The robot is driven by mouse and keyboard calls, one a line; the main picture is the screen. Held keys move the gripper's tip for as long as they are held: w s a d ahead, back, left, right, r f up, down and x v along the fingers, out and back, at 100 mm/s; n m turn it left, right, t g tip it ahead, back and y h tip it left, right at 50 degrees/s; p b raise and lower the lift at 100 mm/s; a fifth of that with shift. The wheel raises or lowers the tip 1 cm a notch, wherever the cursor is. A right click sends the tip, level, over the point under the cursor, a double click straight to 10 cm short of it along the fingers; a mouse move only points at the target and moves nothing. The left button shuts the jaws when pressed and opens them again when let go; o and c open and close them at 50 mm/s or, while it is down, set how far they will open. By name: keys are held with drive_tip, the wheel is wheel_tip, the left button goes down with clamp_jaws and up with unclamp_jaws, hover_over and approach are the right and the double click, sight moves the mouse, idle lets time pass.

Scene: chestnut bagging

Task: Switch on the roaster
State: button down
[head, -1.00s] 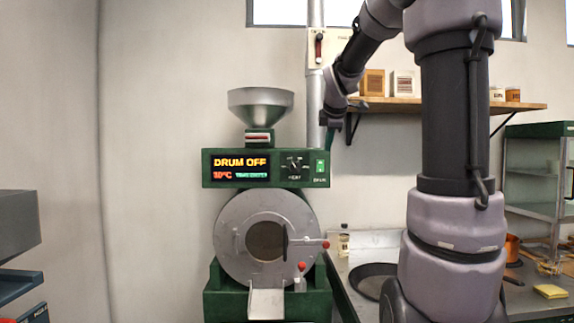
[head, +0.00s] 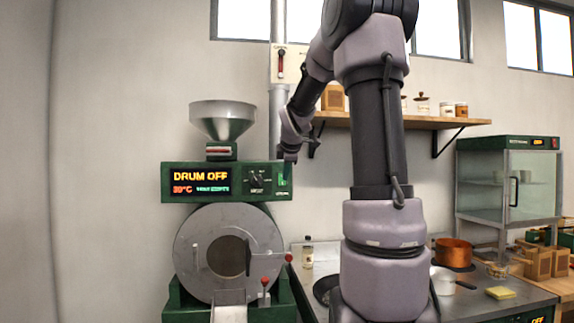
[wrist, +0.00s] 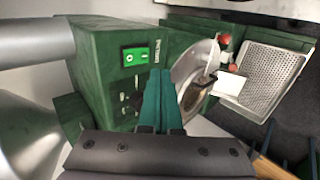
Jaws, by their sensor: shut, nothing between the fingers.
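The roaster has a green control box (head: 168,196) with a display (head: 201,181) reading DRUM OFF in orange, a temperature in red below it, and a dark dial (head: 257,178). In the wrist view, a bright green rocker switch (wrist: 136,55) marked O and I sits on the box face. In the head view my gripper (head: 289,157) is at the box's upper right end, partly covering the switch area. In the wrist view its green fingers (wrist: 160,82) are together and empty, below and right of the switch in the picture. I see a gap there; contact cannot be told.
A metal hopper (head: 222,118) stands on the box, and the round drum front (head: 200,235) with red-knobbed levers is below. A vertical pipe (head: 278,120) rises behind. The wall shelf (head: 400,122) is behind my arm. The wrist view shows a perforated tray (wrist: 257,75).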

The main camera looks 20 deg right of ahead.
sight(282, 183)
drive_tip(key=shift+w+d+f, duration=0.25)
drive_tip(key=shift+w+f, duration=0.1)
drive_tip(key=shift+w, duration=0.55)
drive_tip(key=shift+w+d+f, duration=0.3)
drive_tip(key=shift+w, duration=0.65)
drive_tip(key=shift+w+d+f, duration=0.25)
drive_tip(key=shift+w+f, duration=0.1)
drive_tip(key=shift+w, duration=0.55)
drive_tip(key=shift+w+f, duration=0.1)
drive_tip(key=shift+w, duration=0.05)
drive_tip(key=shift+r, duration=0.9)
